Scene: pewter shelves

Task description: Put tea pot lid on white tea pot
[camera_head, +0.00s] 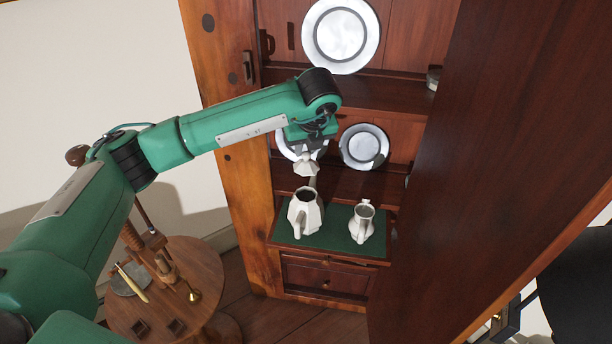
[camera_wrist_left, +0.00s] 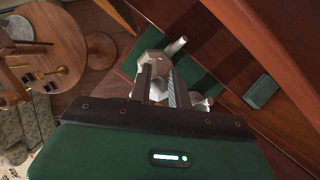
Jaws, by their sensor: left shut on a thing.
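The white tea pot (camera_head: 305,214) stands upright and faceted on the green surface of the cabinet, its dark top opening uncovered. My left gripper (camera_head: 306,151) is shut on the white tea pot lid (camera_head: 306,165) and holds it above the pot, with a gap between them. In the left wrist view, my left gripper's fingers (camera_wrist_left: 160,82) point toward the white tea pot (camera_wrist_left: 150,42), and they hide part of it. My right gripper is in neither view.
A white pitcher (camera_head: 362,222) stands right of the pot on the green surface (camera_head: 333,235). Pewter plates (camera_head: 340,35) lean on the shelves behind. A large open wooden door (camera_head: 480,150) closes off the right side. A round wooden table (camera_head: 205,275) stands at lower left.

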